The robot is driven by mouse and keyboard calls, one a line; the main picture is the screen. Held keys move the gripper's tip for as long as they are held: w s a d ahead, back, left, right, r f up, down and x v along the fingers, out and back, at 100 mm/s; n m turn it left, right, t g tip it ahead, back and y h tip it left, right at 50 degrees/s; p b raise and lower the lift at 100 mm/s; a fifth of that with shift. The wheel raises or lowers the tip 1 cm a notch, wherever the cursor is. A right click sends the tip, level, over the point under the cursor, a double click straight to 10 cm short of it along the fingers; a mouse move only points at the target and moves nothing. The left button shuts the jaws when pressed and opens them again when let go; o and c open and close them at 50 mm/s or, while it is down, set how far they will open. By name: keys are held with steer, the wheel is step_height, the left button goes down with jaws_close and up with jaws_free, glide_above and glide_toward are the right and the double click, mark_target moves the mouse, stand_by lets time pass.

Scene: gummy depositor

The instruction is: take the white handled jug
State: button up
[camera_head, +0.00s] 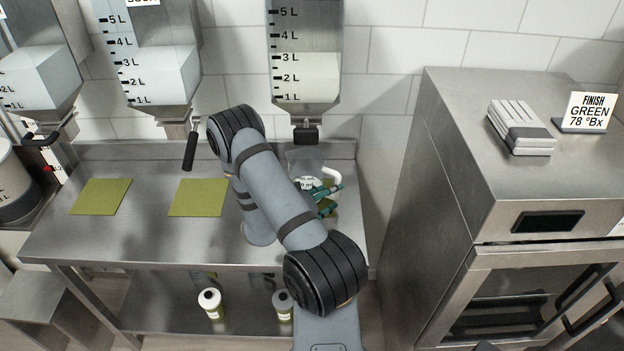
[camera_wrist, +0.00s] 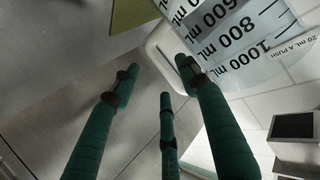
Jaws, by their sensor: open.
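The clear jug with a white handle stands on the steel table below the right dispenser, partly hidden by my arm and gripper. In the head view its clear wall (camera_head: 303,158) and its white handle (camera_head: 334,174) show. In the wrist view its wall (camera_wrist: 232,38) with black millilitre marks fills the upper right, and the white handle (camera_wrist: 153,47) curves near my fingertips. My gripper (camera_head: 325,193) has green fingers, spread open and empty. In the wrist view my gripper (camera_wrist: 158,78) has one finger overlapping the handle; I cannot tell whether they touch.
The right dispenser's black valve (camera_head: 306,134) hangs just above the jug. Two green mats (camera_head: 198,197) (camera_head: 100,196) lie on the steel table (camera_head: 150,237). White-capped bottles (camera_head: 210,302) stand on the lower shelf. A steel oven cabinet (camera_head: 455,150) blocks the right side.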

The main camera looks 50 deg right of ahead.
steer(key=shift+d+p, duration=0.35)
steer(key=shift+d, duration=0.2)
steer(key=p+x, duration=0.2)
steer(key=x, duration=0.2)
steer(key=shift+d+f, duration=0.2)
steer(key=shift+d, duration=0.15)
steer(key=shift+c, duration=1.1)
jaws_close()
